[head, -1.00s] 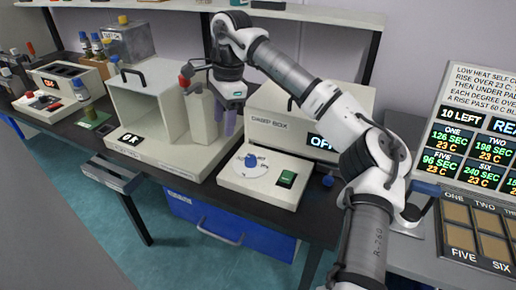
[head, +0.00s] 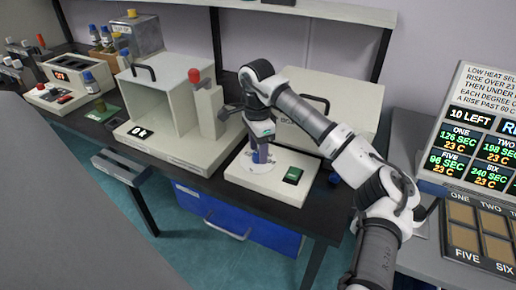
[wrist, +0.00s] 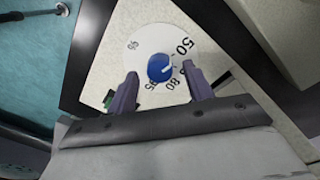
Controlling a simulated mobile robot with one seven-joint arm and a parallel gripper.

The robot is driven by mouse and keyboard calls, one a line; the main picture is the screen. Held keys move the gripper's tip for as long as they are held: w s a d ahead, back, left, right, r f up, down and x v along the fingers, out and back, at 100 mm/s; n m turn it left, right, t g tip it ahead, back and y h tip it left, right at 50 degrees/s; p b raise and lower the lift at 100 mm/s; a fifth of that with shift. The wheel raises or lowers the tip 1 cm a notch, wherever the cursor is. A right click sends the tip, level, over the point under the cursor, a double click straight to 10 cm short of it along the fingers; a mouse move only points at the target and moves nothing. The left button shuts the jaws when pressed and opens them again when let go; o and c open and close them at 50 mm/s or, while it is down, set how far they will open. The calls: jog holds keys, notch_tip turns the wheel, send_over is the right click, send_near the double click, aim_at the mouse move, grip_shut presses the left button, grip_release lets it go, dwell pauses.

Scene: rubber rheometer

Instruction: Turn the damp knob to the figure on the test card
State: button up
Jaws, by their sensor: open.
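The damp knob (wrist: 160,67) is round and blue with a white pointer mark. It sits on a white dial plate (wrist: 150,45) with printed figures; 50, 80 and 95 are readable in the wrist view. The mark appears to face the 50 and 80 side. My gripper (wrist: 159,73) is open, its purple fingers on either side of the knob, with gaps showing. In the head view my gripper (head: 262,156) points down over the dial and mostly hides the knob. I cannot tell whether the fingers reach down beside it. I cannot identify the test card.
A green switch (head: 293,175) is right of the dial on the same pale base. The damp box (head: 335,100) stands behind my arm. A pale machine with a red-topped lever (head: 194,76) is to the left. A readout board (head: 480,125) stands at the right.

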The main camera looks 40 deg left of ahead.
jog(key=shift+f, duration=0.5)
jog(key=c, duration=1)
jog(key=shift+o, duration=0.2)
